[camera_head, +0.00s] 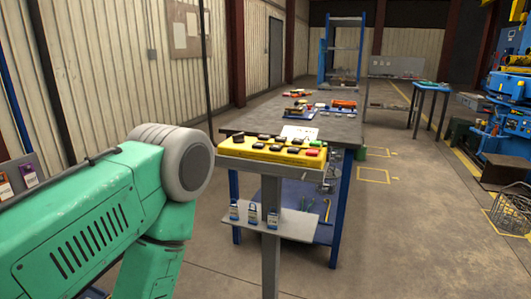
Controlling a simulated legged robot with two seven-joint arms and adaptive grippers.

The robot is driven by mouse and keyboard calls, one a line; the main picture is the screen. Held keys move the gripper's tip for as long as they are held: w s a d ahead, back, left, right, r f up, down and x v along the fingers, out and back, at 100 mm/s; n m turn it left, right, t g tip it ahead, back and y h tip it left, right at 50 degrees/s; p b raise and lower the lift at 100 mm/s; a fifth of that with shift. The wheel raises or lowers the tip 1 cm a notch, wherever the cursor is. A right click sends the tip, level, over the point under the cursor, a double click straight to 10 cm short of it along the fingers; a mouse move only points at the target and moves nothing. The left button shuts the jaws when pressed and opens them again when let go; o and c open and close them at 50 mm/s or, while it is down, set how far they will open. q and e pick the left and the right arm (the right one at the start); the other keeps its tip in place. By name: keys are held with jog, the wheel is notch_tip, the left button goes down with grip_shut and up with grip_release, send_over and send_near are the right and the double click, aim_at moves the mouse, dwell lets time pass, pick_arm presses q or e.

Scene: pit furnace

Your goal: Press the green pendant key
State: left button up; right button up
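A yellow pendant box (270,156) with several dark keys sits on a grey post in the middle of the camera_head view. A red key (313,152) is at its right front corner. I cannot clearly make out a green key among the small dark ones. My green left arm fills the lower left, and its grey joint is left of the pendant box, apart from it in the picture. Neither gripper is in view.
A shelf (299,226) with several padlocks is on the post below the box. A workbench (345,130) with tools and parts stands behind it. A blue machine (505,110) and a wire basket (512,210) are at the right. The floor right of the bench is mostly open.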

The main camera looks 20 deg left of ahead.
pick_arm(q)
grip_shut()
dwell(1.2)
